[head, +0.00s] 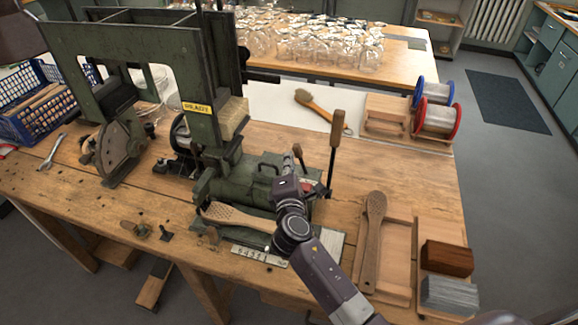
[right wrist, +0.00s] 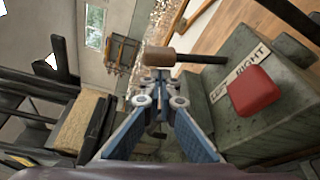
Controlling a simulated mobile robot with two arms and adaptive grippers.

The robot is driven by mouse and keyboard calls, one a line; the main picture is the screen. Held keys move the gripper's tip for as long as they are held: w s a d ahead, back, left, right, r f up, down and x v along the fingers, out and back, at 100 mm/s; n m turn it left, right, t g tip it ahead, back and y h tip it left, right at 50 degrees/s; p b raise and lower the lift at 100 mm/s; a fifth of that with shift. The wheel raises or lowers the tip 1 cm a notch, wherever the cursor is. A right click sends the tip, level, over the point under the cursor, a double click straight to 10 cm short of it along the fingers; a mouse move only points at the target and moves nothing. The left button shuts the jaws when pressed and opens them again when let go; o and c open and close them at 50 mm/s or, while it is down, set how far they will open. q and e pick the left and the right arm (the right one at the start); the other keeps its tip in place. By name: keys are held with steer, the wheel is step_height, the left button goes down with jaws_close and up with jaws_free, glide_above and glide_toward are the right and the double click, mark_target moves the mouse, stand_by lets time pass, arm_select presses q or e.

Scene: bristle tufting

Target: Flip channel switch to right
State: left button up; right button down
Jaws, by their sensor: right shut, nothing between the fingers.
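The green tufting machine (head: 262,178) stands on the wooden bench. My right gripper (head: 288,182) is over its front housing, shut and empty. In the right wrist view its closed fingertips (right wrist: 160,88) point at a brown-knobbed lever (right wrist: 172,57) on a black rod; I cannot tell if they touch. I cannot tell for certain which part is the channel switch; my gripper hides some of that area in the head view. My left gripper is not in view.
A tall wooden-handled lever (head: 335,140) rises just right of my gripper. A brush body (head: 238,216) lies at the machine's front. Wire spools (head: 437,118) stand at the back right. Bare bench (head: 415,170) lies between.

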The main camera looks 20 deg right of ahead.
mark_target(300, 155)
steer(key=shift+w+d, duration=0.1)
steer(key=shift+w, duration=0.1)
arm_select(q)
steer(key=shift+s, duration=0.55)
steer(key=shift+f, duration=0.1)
